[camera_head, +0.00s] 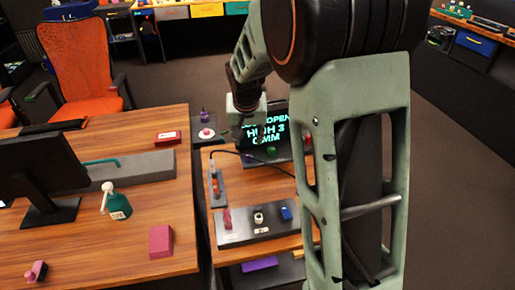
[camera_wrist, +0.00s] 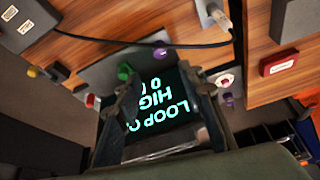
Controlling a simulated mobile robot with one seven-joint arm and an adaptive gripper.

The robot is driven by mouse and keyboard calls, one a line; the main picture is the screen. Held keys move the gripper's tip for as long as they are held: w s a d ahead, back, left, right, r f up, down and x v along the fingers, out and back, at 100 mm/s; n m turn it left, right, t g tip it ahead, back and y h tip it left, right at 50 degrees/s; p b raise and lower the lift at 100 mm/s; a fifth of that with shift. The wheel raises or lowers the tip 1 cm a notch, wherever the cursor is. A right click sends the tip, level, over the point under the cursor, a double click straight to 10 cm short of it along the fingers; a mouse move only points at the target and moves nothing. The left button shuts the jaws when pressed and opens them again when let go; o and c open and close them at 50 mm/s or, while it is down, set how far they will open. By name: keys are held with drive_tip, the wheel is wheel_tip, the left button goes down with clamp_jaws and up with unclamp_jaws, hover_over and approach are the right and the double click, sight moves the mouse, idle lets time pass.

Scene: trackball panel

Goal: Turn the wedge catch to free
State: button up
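I cannot tell for sure which part is the wedge catch. A dark panel (camera_head: 240,237) on the right-hand bench bears a pink upright piece (camera_head: 227,217), a white-and-black piece (camera_head: 258,218) and a blue block (camera_head: 286,213). My gripper (camera_head: 245,132) hangs beyond this panel, in front of a screen (camera_head: 268,130) with cyan text reading roughly "LOOP OPEN HIGH 3 0 MM". In the wrist view my gripper (camera_wrist: 160,75) has its two fingers apart with nothing held between them; the screen (camera_wrist: 165,100) shows behind. A green knob (camera_wrist: 124,72) and a purple knob (camera_wrist: 196,53) are near the fingertips.
A red button on a white plate (camera_head: 207,132) stands left of the screen. A cable (camera_head: 255,158) runs across the bench. The left desk holds a monitor (camera_head: 40,170), a green spray bottle (camera_head: 118,206) and a pink block (camera_head: 160,241). My arm hides the bench's right side.

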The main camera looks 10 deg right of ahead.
sight(249, 155)
drive_tip(key=x, duration=1.1)
drive_tip(key=shift+s, duration=0.2)
drive_tip(key=shift+c, duration=0.3)
clamp_jaws()
